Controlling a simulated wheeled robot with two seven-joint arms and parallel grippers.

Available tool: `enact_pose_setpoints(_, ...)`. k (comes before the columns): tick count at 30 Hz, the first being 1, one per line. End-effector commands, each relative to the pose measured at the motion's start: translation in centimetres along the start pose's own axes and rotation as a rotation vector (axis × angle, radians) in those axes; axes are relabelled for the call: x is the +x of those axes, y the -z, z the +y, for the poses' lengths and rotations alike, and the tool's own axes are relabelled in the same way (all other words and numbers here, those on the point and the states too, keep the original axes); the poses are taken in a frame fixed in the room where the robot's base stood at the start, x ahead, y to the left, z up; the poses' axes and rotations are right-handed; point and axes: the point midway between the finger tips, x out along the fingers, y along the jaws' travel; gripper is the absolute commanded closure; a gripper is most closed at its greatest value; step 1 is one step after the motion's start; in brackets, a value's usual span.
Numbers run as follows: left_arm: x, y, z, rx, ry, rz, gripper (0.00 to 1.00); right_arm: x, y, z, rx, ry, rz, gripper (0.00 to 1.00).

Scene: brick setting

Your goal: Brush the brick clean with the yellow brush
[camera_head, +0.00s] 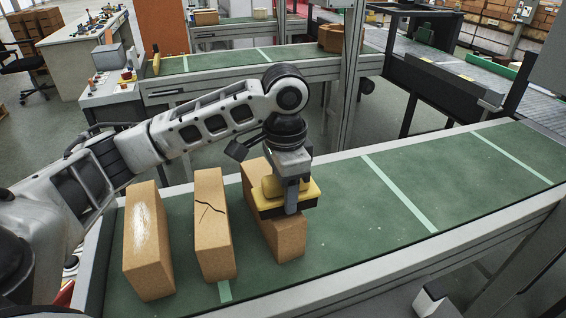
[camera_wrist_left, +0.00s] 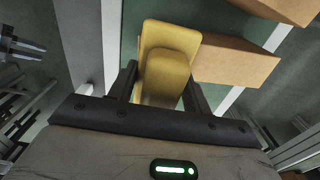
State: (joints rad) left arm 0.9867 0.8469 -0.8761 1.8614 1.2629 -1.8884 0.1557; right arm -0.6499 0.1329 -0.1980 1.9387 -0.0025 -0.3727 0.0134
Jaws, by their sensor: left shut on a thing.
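My left gripper (camera_head: 291,196) is shut on the yellow brush (camera_head: 271,188), over the rightmost brick (camera_head: 289,236). The brush's dark underside is at this brick's top; whether it touches cannot be told. The wrist view shows the yellow brush (camera_wrist_left: 167,72) between the left fingers, with part of a brick (camera_wrist_left: 235,65) beside it. To the left stand a brick with a dark crack (camera_head: 211,222) and a brick with a white, dusty patch (camera_head: 146,240). The held brush and arm hide part of the rightmost brick's top. What seems my right gripper (camera_wrist_left: 28,50) shows small at the wrist view's left edge.
The bricks stand on a green conveyor (camera_head: 340,225) with pale stripes; its right part is clear. A control box (camera_head: 110,88) stands at the left.

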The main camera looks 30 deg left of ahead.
Motion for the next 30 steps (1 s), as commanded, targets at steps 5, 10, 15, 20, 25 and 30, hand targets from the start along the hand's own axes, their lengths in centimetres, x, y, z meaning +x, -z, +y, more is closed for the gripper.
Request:
enact_pose_setpoints(5, -1.6, 0.1, 0.0, 0.001, 0.000, 0.001, 0.76, 0.0, 0.0, 0.0, 0.000, 0.000, 0.001, 0.64)
enact_pose_setpoints(10, -3.1, 0.1, 0.0, 0.002, 0.000, 0.002, 0.76, 0.0, 0.1, 0.0, 0.000, 0.000, 0.001, 0.64)
enact_pose_setpoints(15, -4.7, 0.3, 0.1, 0.006, 0.001, 0.002, 0.76, 0.0, 0.1, 0.0, 0.000, 0.000, 0.001, 0.64)
enact_pose_setpoints(20, -5.8, 0.4, 0.1, 0.009, 0.001, 0.001, 0.76, 0.0, 0.1, 0.0, 0.000, 0.000, 0.001, 0.64)
enact_pose_setpoints(25, -6.0, 0.4, 0.2, 0.010, -0.001, -0.001, 0.76, 0.0, 0.1, 0.0, 0.000, 0.000, 0.001, 0.64)
enact_pose_setpoints(30, -5.9, 0.4, 0.2, 0.010, -0.001, 0.000, 0.76, 0.0, 0.1, 0.0, 0.000, 0.000, 0.001, 0.64)
